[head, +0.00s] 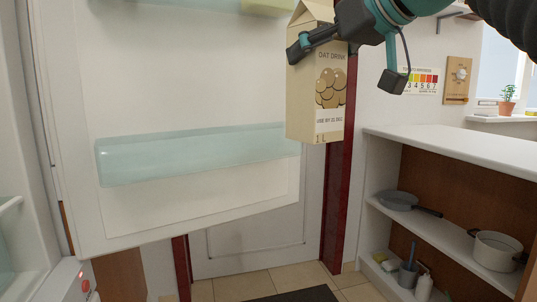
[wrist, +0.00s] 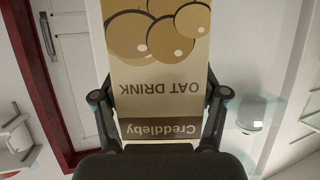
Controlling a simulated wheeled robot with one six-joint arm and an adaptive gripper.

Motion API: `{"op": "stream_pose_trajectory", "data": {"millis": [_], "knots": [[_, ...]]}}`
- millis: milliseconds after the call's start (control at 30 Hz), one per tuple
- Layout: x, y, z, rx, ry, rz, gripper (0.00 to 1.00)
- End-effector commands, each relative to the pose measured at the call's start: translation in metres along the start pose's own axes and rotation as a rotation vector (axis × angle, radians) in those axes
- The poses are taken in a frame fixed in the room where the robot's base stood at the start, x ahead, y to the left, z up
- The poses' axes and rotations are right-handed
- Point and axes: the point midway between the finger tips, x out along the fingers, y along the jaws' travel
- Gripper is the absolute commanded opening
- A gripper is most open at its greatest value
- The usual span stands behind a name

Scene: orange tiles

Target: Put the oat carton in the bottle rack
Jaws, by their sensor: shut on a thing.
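The oat carton (head: 330,95) is a beige box with a gable top, brown round shapes and the words OAT DRINK. It hangs upright in the air in the head view, in front of the open fridge door's right edge. My gripper (head: 318,40) is shut on its upper part. In the wrist view the carton (wrist: 160,60) fills the middle, upside down, with my gripper's fingers (wrist: 160,105) on both its sides. The bottle rack seems to be the pale translucent door shelf (head: 200,155), low on the inside of the white fridge door. It looks empty.
The fridge door (head: 190,70) stands wide open at left, with another door shelf (head: 265,6) at the top edge. A white shelf unit (head: 460,150) at right holds a pan (head: 400,200) and a pot (head: 495,250). A red-framed door stands behind.

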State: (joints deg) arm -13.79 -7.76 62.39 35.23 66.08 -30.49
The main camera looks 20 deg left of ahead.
Motion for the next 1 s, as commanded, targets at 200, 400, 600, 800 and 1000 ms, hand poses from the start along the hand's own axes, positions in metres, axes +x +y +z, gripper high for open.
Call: {"op": "stream_pose_trajectory", "data": {"millis": [200, 400, 600, 800, 1000], "knots": [[0.0, 0.001, -0.003, 0.0, 0.005, 0.003, 0.03], [0.025, 0.004, -0.013, 0.002, 0.004, 0.006, 0.03], [0.06, 0.005, -0.029, 0.003, 0.004, 0.008, 0.03], [0.096, 0.004, -0.044, 0.002, 0.004, 0.006, 0.03], [0.132, 0.004, -0.058, 0.001, 0.004, 0.006, 0.03]]}}
